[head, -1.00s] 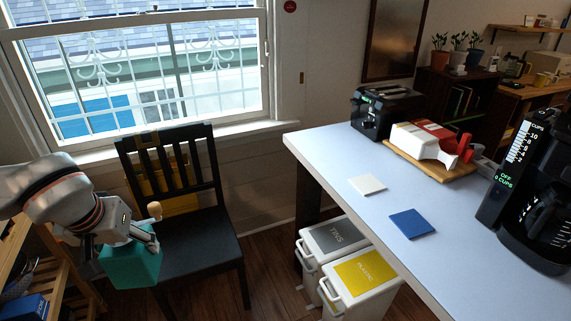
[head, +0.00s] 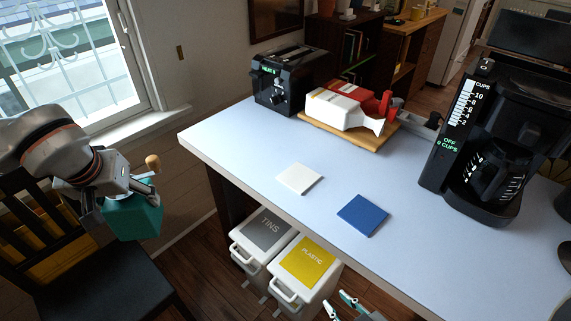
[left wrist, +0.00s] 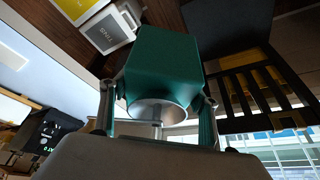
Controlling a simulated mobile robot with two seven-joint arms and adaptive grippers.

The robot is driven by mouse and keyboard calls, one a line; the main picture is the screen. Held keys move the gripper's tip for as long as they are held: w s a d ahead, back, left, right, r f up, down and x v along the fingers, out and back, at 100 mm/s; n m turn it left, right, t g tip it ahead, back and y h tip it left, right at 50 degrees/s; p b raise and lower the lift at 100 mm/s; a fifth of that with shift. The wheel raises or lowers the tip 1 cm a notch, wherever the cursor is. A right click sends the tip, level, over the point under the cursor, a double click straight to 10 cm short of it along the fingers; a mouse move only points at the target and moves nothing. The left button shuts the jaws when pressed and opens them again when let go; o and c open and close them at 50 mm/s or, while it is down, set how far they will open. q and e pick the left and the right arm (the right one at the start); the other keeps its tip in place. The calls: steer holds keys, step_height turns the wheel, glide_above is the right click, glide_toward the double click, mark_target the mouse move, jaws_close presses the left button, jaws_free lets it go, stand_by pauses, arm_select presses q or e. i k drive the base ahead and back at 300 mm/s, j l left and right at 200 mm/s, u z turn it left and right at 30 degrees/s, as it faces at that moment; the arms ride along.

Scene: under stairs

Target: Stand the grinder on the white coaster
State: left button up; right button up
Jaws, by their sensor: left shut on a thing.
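The grinder is a teal box-shaped body (head: 135,218) with a crank and a round wooden knob. My left gripper (head: 118,192) is shut on it and holds it in the air to the left of the table. In the left wrist view, the teal body (left wrist: 165,65) sits between the two fingers (left wrist: 160,100), with a round metal part facing the camera. The white coaster (head: 298,179) lies flat and bare on the table, apart from the grinder. My right gripper (head: 341,306) shows at the bottom edge, its fingertips apart and empty, below the table edge.
A blue coaster (head: 362,214) lies right of the white one on the table (head: 240,150). A toaster (head: 285,80), a wooden board (head: 350,135) with red and white items, and a coffee maker (head: 490,140) stand farther back and right. Bins (head: 265,240) stand below; a dark chair (head: 90,285) is left.

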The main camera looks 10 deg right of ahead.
mark_target(291, 176)
steer(key=i+j+z, duration=0.15)
steer(key=z, duration=0.25)
steer(key=i+j+z, duration=0.2)
steer(key=z, duration=0.25)
steer(key=i+j+z, duration=0.15)
steer(key=j+z, duration=0.25)
steer(key=i+j+z, duration=0.1)
steer(key=j+z, duration=0.15)
steer(key=z, duration=0.15)
